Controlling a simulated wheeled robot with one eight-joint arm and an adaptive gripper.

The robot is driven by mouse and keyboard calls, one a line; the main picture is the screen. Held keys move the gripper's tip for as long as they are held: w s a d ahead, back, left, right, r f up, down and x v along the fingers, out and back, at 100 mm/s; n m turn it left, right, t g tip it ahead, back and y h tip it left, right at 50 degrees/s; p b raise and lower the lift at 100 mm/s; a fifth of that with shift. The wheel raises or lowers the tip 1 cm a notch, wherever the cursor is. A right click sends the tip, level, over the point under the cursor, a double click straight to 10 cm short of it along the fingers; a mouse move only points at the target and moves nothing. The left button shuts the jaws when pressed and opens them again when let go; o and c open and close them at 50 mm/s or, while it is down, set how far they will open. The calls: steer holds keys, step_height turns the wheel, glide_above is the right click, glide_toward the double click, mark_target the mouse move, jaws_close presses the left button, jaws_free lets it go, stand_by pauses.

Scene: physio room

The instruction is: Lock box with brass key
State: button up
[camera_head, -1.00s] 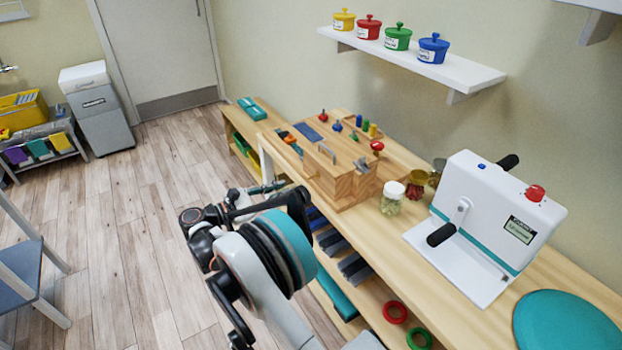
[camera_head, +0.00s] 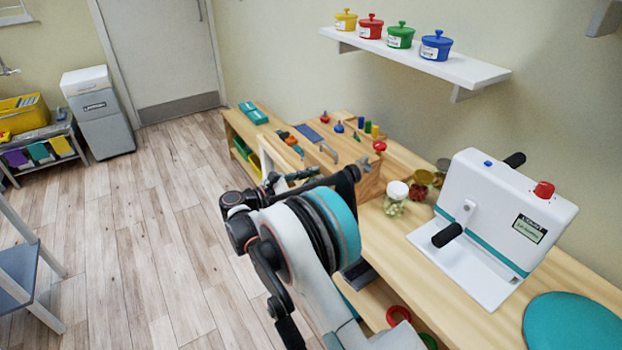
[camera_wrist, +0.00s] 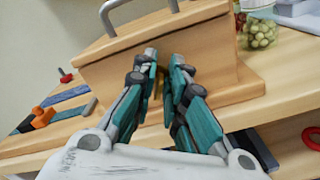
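The wooden box (camera_head: 366,184) stands on the bench with a metal handle on its top; in the wrist view its front face (camera_wrist: 205,60) is straight ahead of my gripper (camera_wrist: 164,58). My gripper's two teal fingers point at this face with a narrow gap between them. A small brass-coloured piece (camera_wrist: 159,85) shows in the gap; I cannot tell whether it is the key or part of the lock, or whether the fingers grip it. In the head view my arm hides much of the box front and the fingers show only in part.
A jar (camera_head: 395,198) stands to the right of the box, then a white crank machine (camera_head: 495,220) and a teal disc (camera_head: 572,322). Coloured knobs and pegs stand behind the box. A shelf (camera_head: 430,62) with lidded pots hangs above.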

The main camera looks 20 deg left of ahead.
jaws_close()
steer(key=shift+n, duration=0.4)
steer(key=shift+w+a+n, duration=0.1)
steer(key=shift+a+n, duration=0.05)
steer(key=shift+n, duration=2.75)
jaws_free()
